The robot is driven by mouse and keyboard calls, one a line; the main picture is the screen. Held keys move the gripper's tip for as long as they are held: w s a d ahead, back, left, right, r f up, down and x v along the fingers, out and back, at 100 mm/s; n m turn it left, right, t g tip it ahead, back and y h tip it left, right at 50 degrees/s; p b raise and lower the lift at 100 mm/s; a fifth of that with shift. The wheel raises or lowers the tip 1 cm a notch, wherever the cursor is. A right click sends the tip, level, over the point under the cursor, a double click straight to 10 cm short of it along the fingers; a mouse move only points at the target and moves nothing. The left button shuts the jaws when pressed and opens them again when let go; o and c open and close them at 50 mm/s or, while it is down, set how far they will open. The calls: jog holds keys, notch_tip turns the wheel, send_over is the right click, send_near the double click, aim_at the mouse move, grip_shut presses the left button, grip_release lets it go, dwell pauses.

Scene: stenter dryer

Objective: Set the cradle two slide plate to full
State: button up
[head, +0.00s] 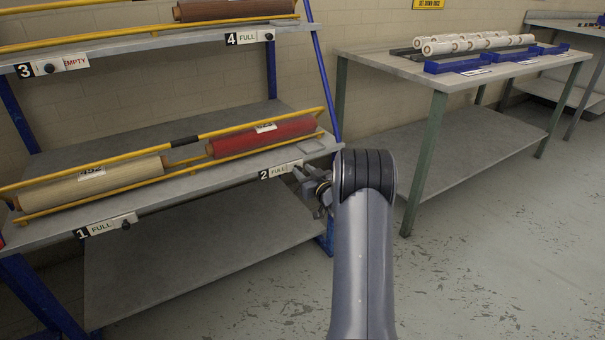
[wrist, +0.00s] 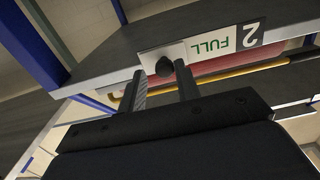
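The cradle two slide plate (head: 281,170) is on the front edge of the lower shelf, beside a black "2" label, and reads FULL in green. In the wrist view the plate (wrist: 205,46) shows upside down, also reading FULL. Its dark round knob (wrist: 164,67) sits at the plate's end away from the number. My gripper (head: 302,174) is at that end of the plate in the head view. In the wrist view my gripper (wrist: 160,72) is open, with one finger on each side of the knob and a gap visible to both. The knob is hard to make out in the head view.
Plate one (head: 107,225) reads FULL and plate four (head: 248,37) reads FULL; plate three (head: 67,65) reads EMPTY. A red roll (head: 262,138) lies in cradle two, a beige roll (head: 95,183) in cradle one. A table (head: 440,75) with white rolls stands right.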

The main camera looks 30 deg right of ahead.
jog(key=shift+o, duration=0.8)
jog(key=s+p, duration=0.2)
jog(key=s, duration=0.8)
jog(key=shift+s+d+p, duration=0.2)
jog(key=shift+s+p, duration=0.2)
jog(key=w+b, duration=0.1)
jog(key=w, duration=0.2)
jog(key=w+b, duration=0.1)
jog(key=w, duration=0.3)
jog(key=w+b, duration=0.1)
jog(key=w, duration=0.2)
jog(key=shift+w+a, duration=0.4)
jog(key=shift+w, duration=0.05)
jog(key=shift+a, duration=0.25)
